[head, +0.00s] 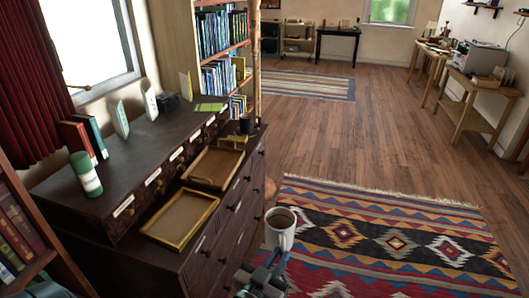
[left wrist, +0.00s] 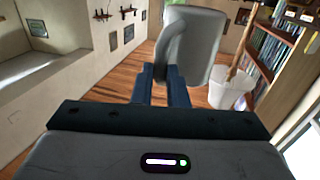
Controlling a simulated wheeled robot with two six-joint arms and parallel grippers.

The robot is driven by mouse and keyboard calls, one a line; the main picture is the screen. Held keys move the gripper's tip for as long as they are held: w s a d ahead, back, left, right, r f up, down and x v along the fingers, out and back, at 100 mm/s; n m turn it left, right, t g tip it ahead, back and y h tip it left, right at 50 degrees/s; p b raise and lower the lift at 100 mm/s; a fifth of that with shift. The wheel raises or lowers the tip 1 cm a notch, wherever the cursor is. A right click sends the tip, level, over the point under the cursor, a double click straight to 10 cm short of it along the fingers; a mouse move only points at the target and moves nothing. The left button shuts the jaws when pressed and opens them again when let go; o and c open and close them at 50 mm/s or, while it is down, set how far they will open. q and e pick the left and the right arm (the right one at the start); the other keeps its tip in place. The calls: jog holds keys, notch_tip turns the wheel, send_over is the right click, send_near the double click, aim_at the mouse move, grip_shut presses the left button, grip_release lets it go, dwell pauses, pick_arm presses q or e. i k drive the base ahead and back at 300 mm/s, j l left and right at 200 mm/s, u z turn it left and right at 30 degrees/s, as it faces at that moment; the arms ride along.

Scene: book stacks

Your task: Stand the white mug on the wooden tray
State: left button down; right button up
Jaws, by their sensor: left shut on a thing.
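The white mug (head: 280,232) is upright in the head view, its dark inside showing, held in the air over the rug to the right of the dark cabinet. My left gripper (head: 272,262) is shut on it from below. In the left wrist view the mug (left wrist: 198,45) is beyond the fingers (left wrist: 160,88), with its handle at the fingertips. A shallow brown tray with raised yellow handles (head: 212,168) lies on the cabinet's lower ledge, left of and beyond the mug. A brown gold-rimmed tray (head: 180,222) lies nearer on that ledge. Both look empty. My right gripper is not in view.
The dark cabinet (head: 222,235) has a raised back shelf with a green-and-white canister (head: 85,174) and several books. A dark cup (head: 247,122) stands at the ledge's far end. A patterned rug (head: 390,240) covers open floor at right.

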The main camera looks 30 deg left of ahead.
aim_at(213, 177)
jog(key=i+l+z, duration=0.15)
jog(key=i+z, duration=0.2)
jog(key=i, duration=0.6)
jog(key=i+j+z, duration=0.15)
jog(key=i+z, duration=0.15)
jog(key=i, duration=0.65)
jog(key=i+u, duration=0.2)
jog(key=u, duration=0.25)
jog(key=i+l+u, duration=0.1)
jog(key=u, duration=0.4)
jog(key=i+l+u, duration=0.2)
jog(key=u, duration=0.25)
